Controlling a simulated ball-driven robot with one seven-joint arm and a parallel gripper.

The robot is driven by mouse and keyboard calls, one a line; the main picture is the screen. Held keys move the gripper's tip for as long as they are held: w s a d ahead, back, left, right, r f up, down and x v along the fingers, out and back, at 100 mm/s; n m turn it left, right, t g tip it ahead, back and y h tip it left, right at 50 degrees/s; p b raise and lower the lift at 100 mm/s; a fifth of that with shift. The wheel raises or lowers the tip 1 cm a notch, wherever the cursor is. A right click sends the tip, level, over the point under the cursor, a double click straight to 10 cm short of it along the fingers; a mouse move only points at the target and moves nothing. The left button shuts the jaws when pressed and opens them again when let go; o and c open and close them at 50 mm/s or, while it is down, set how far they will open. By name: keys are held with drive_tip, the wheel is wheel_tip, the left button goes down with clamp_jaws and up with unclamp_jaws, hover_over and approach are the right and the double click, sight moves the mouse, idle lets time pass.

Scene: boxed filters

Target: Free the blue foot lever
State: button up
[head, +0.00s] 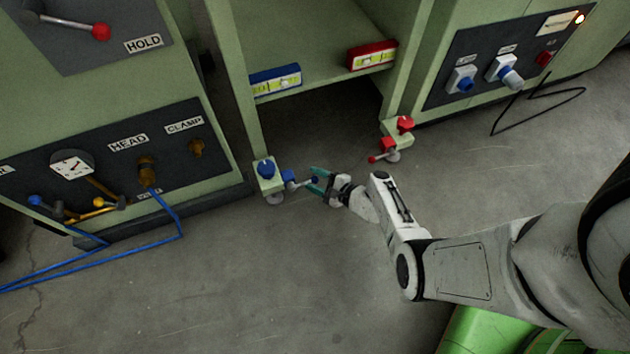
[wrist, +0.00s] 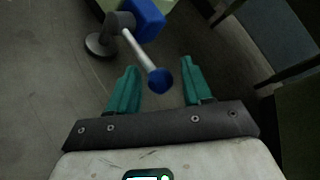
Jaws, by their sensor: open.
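The blue foot lever (head: 290,177) sticks out from the foot of the left post of the open green frame. In the wrist view it shows as a blue block (wrist: 147,14) with a pale rod (wrist: 137,48) ending in a blue ball (wrist: 161,80). A blue knob (head: 266,168) sits on top of that foot, over a grey round pad (head: 274,199). My gripper (head: 317,179) has teal fingers and is open. In the wrist view my gripper (wrist: 160,70) has the ball between its fingers, with gaps on both sides; whether either finger touches it I cannot tell.
A matching red foot lever (head: 382,157) and red knob (head: 404,124) stand at the right post. Blue hoses (head: 110,248) lie at left. The floor in front is clear.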

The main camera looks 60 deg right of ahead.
drive_tip(key=shift+w, duration=0.1)
clamp_jaws()
idle(0.5)
